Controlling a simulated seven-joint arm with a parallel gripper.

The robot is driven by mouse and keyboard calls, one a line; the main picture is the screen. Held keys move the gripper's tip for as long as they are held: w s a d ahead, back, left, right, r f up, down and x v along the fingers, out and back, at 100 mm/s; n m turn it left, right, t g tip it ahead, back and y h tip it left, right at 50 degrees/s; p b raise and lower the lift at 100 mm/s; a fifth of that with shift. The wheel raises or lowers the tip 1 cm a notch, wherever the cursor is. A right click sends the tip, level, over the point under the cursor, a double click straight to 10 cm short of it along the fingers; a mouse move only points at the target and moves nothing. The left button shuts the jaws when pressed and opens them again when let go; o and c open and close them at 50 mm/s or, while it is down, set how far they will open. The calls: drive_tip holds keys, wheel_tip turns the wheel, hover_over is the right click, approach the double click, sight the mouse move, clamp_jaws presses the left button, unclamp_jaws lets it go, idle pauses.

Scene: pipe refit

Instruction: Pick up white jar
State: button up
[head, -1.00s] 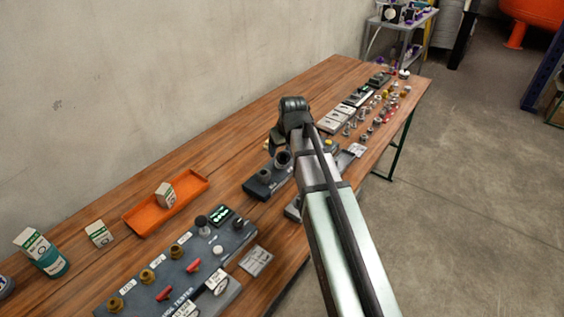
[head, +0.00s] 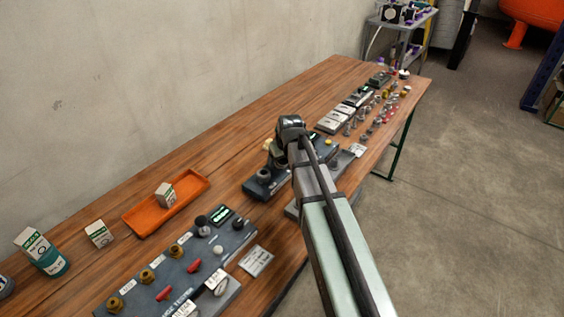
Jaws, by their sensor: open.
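A small round thing with a white top (head: 404,74) stands at the far right end of the wooden bench; it is too small for me to tell whether it is the white jar. No other white jar can be made out clearly. My gripper (head: 272,158) hangs below my wrist over the middle of the bench, close to a dark device with round knobs. It is open; its fingertips are mostly hidden by my own arm and blend with the dark device. It is well apart from the white-topped thing.
An orange tray (head: 140,227) holds a small box (head: 166,194). A grey tester panel (head: 190,262) lies in front. Several fittings (head: 378,118) crowd the far bench. The wall-side strip of the bench is clear.

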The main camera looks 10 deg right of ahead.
drive_tip(key=shift+f, duration=0.25)
drive_tip(key=c, duration=1.2)
drive_tip(key=shift+o, duration=0.2)
drive_tip(key=shift+r, duration=0.2)
